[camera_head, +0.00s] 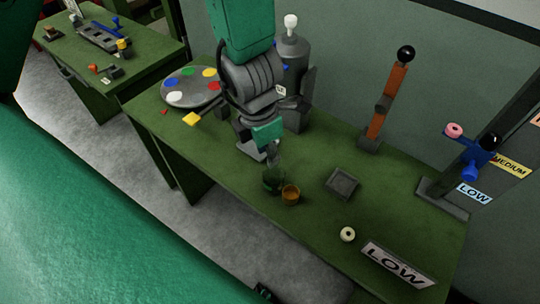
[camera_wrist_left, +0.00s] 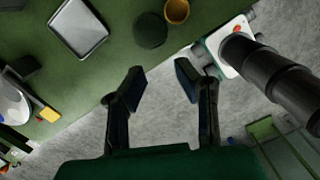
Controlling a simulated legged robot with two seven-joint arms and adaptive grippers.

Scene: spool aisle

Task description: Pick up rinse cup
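A small amber cup (camera_head: 291,197) with an open top stands on the green table. A dark green round vessel (camera_head: 272,182) stands right beside it on the left. I cannot tell for certain which is the rinse cup. In the left wrist view, the amber cup (camera_wrist_left: 177,11) is at the top edge and the dark green vessel (camera_wrist_left: 150,31) is to its left. My left gripper (camera_head: 273,157) hangs just behind the two in the head view. In the left wrist view its fingers (camera_wrist_left: 159,76) are apart with nothing between them. My right gripper is not seen.
The table holds a grey tray (camera_head: 342,183), a paint palette (camera_head: 192,88), a yellow block (camera_head: 191,119), a pale ring (camera_head: 348,234) and a LOW sign (camera_head: 398,266). The table's front edge is close to the cups.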

